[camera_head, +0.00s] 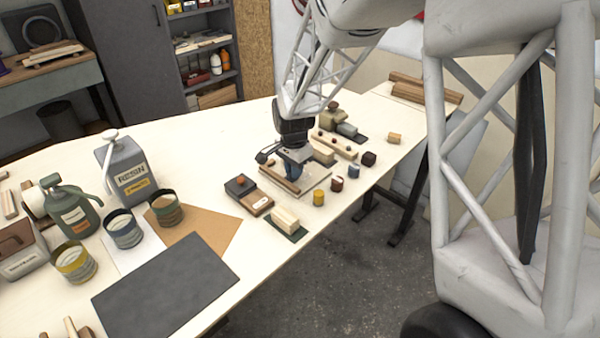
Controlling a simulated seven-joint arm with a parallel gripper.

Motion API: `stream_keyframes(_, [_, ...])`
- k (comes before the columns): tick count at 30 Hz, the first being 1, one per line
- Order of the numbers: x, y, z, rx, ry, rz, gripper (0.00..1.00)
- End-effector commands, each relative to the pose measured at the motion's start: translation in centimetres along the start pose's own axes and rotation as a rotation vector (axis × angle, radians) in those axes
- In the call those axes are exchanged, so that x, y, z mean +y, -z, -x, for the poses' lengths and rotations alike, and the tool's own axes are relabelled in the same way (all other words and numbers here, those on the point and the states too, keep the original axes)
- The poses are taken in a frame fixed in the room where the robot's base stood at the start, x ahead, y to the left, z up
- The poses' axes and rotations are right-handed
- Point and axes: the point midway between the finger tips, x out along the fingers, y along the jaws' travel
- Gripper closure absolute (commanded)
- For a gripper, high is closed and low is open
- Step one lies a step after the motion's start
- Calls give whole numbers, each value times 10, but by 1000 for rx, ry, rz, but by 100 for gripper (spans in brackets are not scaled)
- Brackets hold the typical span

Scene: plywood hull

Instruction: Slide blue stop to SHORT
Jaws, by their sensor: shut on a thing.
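My gripper (292,162) points down over a low wooden fixture (276,178) near the far part of the plywood table. It is shut on the blue stop (288,171), a small blue piece that shows only partly between and below the fingers. The stop appears to sit on the fixture. The fingers hide much of it. No SHORT mark can be read at this size, so the stop's position along the fixture cannot be told.
A wooden block on a green pad (285,219) is in front. A grey mat (166,285) lies nearer.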

Motion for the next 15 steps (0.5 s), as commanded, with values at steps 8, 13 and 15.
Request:
stream_keyframes(8, [-6,0,1,3,7,-1,100])
stream_keyframes(13, [-6,0,1,3,7,-1,63])
stream_keyframes(15, [-5,0,1,2,6,-1,60])
